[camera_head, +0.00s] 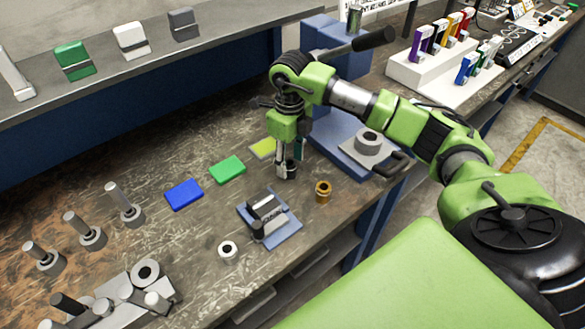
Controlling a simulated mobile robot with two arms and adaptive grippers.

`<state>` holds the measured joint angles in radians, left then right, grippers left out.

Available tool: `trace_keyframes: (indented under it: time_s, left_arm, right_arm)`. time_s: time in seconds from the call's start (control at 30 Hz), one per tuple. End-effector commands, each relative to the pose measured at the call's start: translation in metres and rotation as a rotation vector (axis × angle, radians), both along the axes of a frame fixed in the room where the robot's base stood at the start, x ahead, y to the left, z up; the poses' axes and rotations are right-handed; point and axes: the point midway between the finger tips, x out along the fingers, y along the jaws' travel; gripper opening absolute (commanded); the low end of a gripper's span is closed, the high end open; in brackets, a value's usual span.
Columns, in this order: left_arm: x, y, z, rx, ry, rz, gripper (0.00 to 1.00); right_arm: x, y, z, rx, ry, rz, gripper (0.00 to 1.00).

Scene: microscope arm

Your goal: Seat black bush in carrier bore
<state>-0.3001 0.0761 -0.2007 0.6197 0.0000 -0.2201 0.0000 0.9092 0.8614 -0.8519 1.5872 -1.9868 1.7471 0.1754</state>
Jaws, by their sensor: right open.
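My right gripper (286,170) points down, open, over the bench just behind a brass-coloured bush (322,190). A grey block with a round raised boss and a dark bore (368,142) sits on the blue press base at the right and looks like the carrier. A dark-handled lever lies in front of it. No bush is clearly black. A pale ring with a dark hole (228,250) lies on the bench front, and a grey ring with a dark centre (146,271) sits at the lower left. My left gripper is not in view.
A blue plate with a grey and black fixture (268,215) lies left of the brass bush. Blue (184,194) and green (227,169) tiles lie behind it. Several upright pins stand at the left. The blue press (331,128) stands close beside my right forearm.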

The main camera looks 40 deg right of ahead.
Motion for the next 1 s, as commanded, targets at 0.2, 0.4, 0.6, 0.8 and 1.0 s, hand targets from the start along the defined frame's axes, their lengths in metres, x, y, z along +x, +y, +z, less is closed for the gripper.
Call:
trace_keyframes:
  time_s: [0.2,0.4,0.6,0.8,1.0]
  left_arm:
    - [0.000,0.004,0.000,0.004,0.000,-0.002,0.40]
    - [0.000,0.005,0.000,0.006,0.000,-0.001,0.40]
    - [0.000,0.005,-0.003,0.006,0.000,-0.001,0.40]
    - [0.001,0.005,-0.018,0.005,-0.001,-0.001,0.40]
    - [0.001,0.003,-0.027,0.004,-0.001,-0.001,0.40]
  right_arm:
    - [0.000,0.000,0.001,0.000,0.000,0.000,0.00]
    - [0.000,0.000,0.001,-0.001,-0.001,0.000,0.00]
    - [0.001,0.000,0.005,0.000,-0.002,0.000,0.00]
    - [0.002,-0.001,0.029,0.000,-0.008,-0.001,0.00]
    - [-0.029,0.025,0.077,0.000,-0.009,0.007,0.00]
